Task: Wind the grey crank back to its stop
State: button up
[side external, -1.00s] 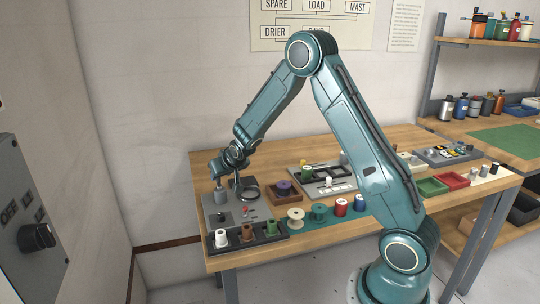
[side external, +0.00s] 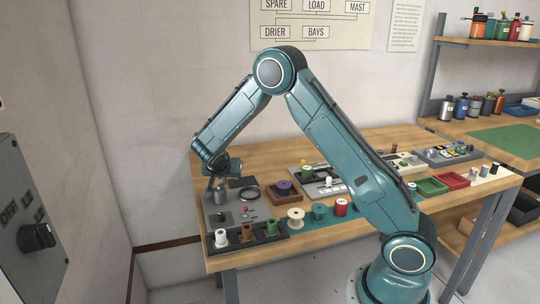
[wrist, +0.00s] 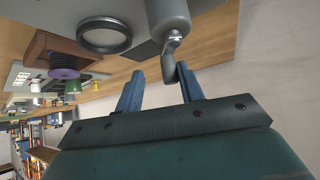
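The grey crank (wrist: 169,62) shows in the wrist view as a bent grey arm on a bright metal shaft at the end of a grey cylinder (wrist: 168,18). My gripper (wrist: 159,70) has its two blue fingers spread apart. The free end of the crank lies between the fingertips in the picture, closer to the right finger; I cannot tell whether they touch. In the side view the cylinder (side external: 221,197) stands at the table's left end, and my gripper (side external: 214,184) is low beside it, mostly hidden by my wrist. The crank is too small to make out there.
A dark ring (wrist: 104,36) lies near the cylinder, with a brown block holding a purple spool (wrist: 64,72) beyond it. A tray of spools (side external: 247,235) sits at the table's front edge. The wall is close on the left.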

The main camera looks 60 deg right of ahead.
jog(key=shift+s+a+m+g, duration=0.1)
jog(key=shift+m+g, duration=0.5)
jog(key=shift+m, duration=0.1)
jog(key=shift+s+a+r+m+h, duration=0.1)
jog(key=shift+m+h, duration=0.2)
jog(key=v, duration=1.3)
jog(key=a+f+m+g+h, duration=0.1)
jog(key=a+f+h, duration=0.3)
jog(key=a, duration=0.2)
jog(key=shift+s+a+f+h, duration=0.2)
jog(key=shift+h, duration=0.1)
jog(key=shift+w, duration=0.1)
